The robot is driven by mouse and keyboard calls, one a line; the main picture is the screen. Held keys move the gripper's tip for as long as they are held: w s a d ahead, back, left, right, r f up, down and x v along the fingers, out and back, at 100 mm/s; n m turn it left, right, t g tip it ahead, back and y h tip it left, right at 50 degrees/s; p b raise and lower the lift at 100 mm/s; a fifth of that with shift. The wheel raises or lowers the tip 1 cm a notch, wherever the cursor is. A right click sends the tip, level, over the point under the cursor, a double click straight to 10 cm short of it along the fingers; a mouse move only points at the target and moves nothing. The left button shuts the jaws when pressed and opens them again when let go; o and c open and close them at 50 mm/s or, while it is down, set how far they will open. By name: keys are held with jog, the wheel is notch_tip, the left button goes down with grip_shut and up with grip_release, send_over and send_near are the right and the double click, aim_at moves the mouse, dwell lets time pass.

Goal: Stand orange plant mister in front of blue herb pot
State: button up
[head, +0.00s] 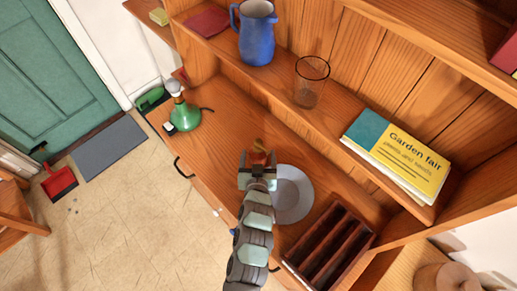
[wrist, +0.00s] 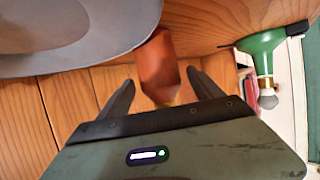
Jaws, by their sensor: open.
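The orange plant mister (head: 259,157) is on the dresser's worktop, left of a grey plate. Its lower part is hidden behind my gripper (head: 257,172) in the head view. In the wrist view the orange body (wrist: 158,66) lies between the two dark fingers of my gripper (wrist: 160,80). The fingers are open, with a gap visible on both sides of it. I cannot identify a blue herb pot; only a small blue patch (head: 233,232) shows beside my arm, too little to tell what it is.
The grey plate (head: 293,195) is close to the mister. A green mister (head: 184,115) stands at the worktop's left end. A dark wooden rack (head: 330,250) lies to the right. The shelf holds a blue jug (head: 257,38), a glass (head: 310,80) and a yellow book (head: 398,153).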

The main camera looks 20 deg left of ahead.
aim_at(258, 160)
jog(key=v, duration=0.7)
jog(key=shift+f, duration=0.1)
jog(key=shift+s+d+r, duration=0.1)
jog(key=shift+s+r, duration=0.1)
jog(key=shift+s, duration=0.1)
jog(key=shift+c, duration=2.6)
jog(key=shift+r, duration=0.1)
